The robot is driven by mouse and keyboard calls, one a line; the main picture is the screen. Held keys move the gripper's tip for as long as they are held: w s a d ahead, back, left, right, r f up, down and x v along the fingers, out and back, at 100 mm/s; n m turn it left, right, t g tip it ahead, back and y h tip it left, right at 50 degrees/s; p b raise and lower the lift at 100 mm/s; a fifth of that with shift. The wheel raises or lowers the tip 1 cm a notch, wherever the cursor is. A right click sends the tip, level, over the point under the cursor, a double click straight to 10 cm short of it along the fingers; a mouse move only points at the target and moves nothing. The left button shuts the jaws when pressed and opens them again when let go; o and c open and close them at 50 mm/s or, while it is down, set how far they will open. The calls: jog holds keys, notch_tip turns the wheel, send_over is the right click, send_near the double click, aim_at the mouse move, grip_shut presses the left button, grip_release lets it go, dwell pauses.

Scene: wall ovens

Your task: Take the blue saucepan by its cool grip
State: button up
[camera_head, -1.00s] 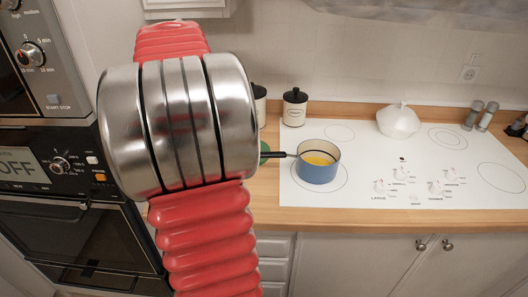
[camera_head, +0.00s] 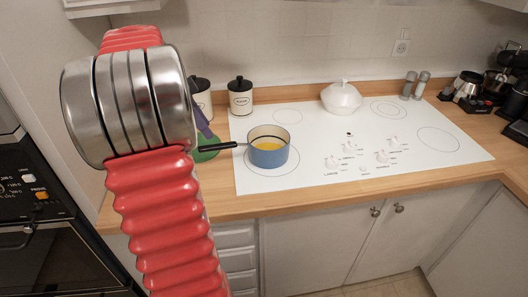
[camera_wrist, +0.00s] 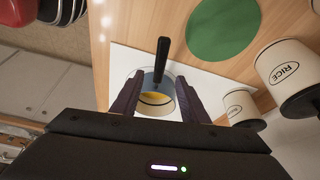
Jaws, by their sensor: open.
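In the head view my arm hides most of the gripper; one purple finger (camera_head: 203,124) shows behind the handle's end.
A green round mat (camera_wrist: 223,28) lies on the counter left of the cooktop. Labelled canisters (camera_head: 240,97) stand at the back, one reading RICE (camera_wrist: 290,72). A white lidded dish (camera_head: 341,98) and two shakers (camera_head: 415,86) stand farther right. The cooktop's right front is clear.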

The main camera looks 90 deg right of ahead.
aim_at(217, 145)
jog(key=shift+x, duration=2.6)
jog(key=shift+x, duration=2.65)
jog(key=shift+w+a, duration=0.1)
jog(key=shift+w, duration=0.05)
jog(key=shift+c, duration=0.2)
grip_shut()
